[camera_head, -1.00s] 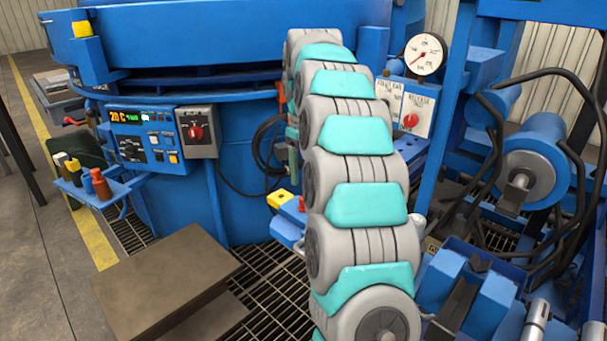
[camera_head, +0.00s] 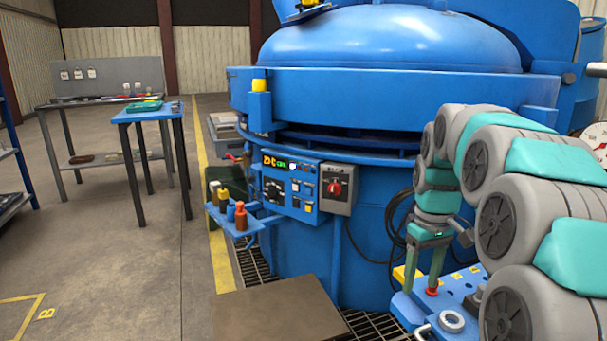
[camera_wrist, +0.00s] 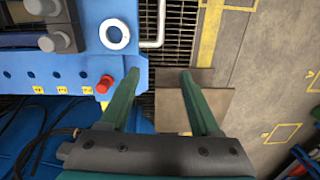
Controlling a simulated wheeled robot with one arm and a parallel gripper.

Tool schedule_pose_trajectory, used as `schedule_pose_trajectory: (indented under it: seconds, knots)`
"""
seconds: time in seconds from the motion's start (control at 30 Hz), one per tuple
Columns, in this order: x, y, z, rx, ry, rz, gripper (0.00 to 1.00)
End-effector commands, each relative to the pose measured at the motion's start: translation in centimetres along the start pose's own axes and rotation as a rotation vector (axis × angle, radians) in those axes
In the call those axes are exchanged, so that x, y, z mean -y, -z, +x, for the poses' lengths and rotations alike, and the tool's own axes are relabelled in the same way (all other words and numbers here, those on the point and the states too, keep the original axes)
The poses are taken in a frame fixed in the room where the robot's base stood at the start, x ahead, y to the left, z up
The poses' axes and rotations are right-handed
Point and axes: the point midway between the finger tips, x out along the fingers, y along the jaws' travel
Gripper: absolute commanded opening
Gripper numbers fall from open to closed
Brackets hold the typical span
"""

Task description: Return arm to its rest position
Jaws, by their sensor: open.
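My arm (camera_head: 490,160), grey with teal covers, arches in from the right side of the head view and bends down at its far end. A red push button (camera_wrist: 104,84) on the blue panel lies just left of the left finger. In the head view, the red button (camera_head: 431,291) shows close by the fingertips; I cannot tell whether they touch.
The blue furnace (camera_head: 390,115) with its control box (camera_head: 290,187) stands behind my arm. A brown plate (camera_head: 280,312) lies in front of it over dark grating. A small shelf with bottles (camera_head: 240,222) juts out left. A blue table (camera_head: 148,112) stands farther left; the floor between is clear.

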Motion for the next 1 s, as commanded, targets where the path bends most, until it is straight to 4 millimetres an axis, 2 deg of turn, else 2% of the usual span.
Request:
schedule_pose_trajectory:
  seconds: [0.03,0.1,0.37,0.5,0.7,0.8,1.0]
  knots:
    - [1.5,-1.4,0.0,0.006,0.002,0.006,0.64]
    - [3.4,-3.2,0.5,0.015,0.004,0.022,0.64]
    - [9.4,-10.8,2.9,0.047,0.008,0.094,0.64]
    - [12.2,-15.4,4.8,0.072,0.007,0.142,0.64]
    - [15.3,-21.8,8.0,0.097,0.002,0.219,0.64]
    - [16.3,-24.3,9.5,0.108,0.0,0.252,0.64]
    - [17.3,-26.9,11.1,0.118,-0.002,0.289,0.64]
